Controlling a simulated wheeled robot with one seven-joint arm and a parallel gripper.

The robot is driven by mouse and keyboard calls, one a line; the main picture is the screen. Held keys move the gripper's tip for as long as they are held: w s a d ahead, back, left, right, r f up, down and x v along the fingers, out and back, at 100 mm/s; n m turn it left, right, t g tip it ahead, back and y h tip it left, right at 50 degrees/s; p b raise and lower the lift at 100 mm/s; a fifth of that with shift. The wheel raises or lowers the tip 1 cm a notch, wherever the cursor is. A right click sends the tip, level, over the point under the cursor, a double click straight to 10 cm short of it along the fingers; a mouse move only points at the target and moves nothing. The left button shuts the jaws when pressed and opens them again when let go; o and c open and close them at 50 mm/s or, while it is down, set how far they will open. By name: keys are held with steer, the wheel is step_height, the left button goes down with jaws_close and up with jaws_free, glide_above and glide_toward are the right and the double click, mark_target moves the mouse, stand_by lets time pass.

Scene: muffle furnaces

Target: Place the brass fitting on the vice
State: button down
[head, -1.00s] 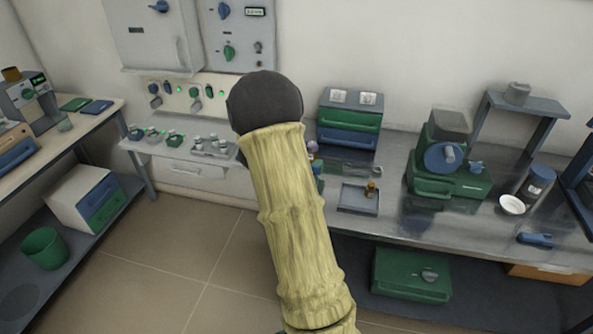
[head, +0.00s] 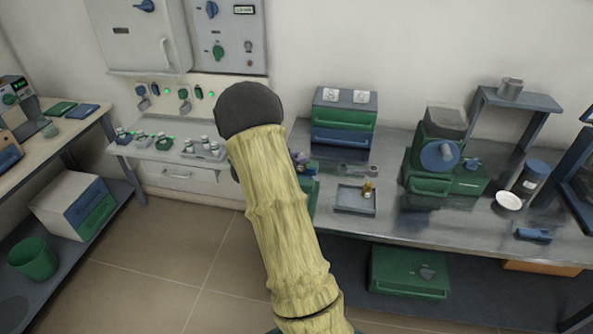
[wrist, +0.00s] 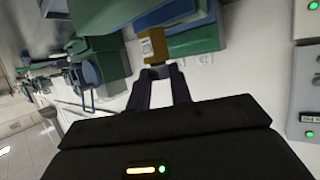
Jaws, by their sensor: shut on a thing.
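My gripper (wrist: 158,78) is shut on a small ochre-brown piece, the brass fitting (wrist: 153,45), at its fingertips in the wrist view. In the head view the fingers and the fitting are hidden behind my arm. A green body (head: 311,192) on the bench, mostly hidden behind my arm, may be the vice; I cannot tell. In the wrist view the held fitting appears in front of green and blue shapes, with no contact clear.
A grey tray (head: 346,208) with another small brass-coloured piece (head: 367,188) lies on the bench. A green and blue drawer box (head: 342,120) stands behind. A green machine with a blue disc (head: 438,156) and a white dish (head: 508,200) are to the right. Switch panels line the wall.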

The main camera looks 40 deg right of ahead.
steer(key=shift+f, duration=0.2)
steer(key=shift+f, duration=1.85)
steer(key=shift+f, duration=0.1)
steer(key=c, duration=1.3)
jaws_free()
steer(key=shift+o, duration=0.2)
steer(key=shift+a+r, duration=0.2)
steer(key=v, duration=1.1)
steer(key=shift+a+b, duration=0.3)
